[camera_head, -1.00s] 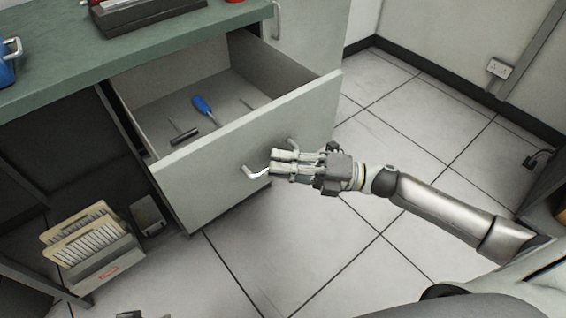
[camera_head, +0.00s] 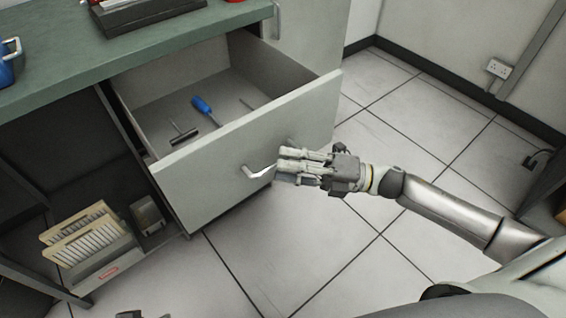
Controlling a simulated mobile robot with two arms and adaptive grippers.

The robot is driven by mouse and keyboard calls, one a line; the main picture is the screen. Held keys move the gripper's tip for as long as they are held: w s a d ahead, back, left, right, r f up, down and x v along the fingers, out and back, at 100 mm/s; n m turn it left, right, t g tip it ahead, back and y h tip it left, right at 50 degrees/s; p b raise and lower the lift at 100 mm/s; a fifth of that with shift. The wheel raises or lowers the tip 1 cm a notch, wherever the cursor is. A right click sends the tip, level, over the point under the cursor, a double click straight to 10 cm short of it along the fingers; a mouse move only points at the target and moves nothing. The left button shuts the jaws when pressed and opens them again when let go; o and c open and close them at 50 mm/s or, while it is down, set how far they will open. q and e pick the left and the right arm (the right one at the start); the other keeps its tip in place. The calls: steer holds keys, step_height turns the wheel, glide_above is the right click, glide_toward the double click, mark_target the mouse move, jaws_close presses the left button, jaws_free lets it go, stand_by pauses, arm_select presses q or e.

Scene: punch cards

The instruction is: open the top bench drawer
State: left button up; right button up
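The top bench drawer (camera_head: 225,150) is pulled well out from under the green bench top (camera_head: 60,60). Its inside shows a blue-handled tool (camera_head: 202,105) and a dark-headed tool (camera_head: 184,136). The bar handle (camera_head: 254,172) is on the pale drawer front; its right part is hidden behind my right gripper. My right gripper (camera_head: 284,166) is in front of the drawer front, with its fingertips at the right part of the handle. I cannot tell whether the fingers touch the handle or how far apart they are. Only a small dark part of my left gripper (camera_head: 142,315) shows at the bottom edge.
A holder with pale cards (camera_head: 108,268) and a small grey box (camera_head: 147,214) stand in the open space below left. A dark tray (camera_head: 150,12) and a blue item (camera_head: 8,65) are on the bench. The tiled floor (camera_head: 300,250) is clear right of the drawer.

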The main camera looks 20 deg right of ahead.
steer(key=v, duration=1)
steer(key=shift+d, duration=0.25)
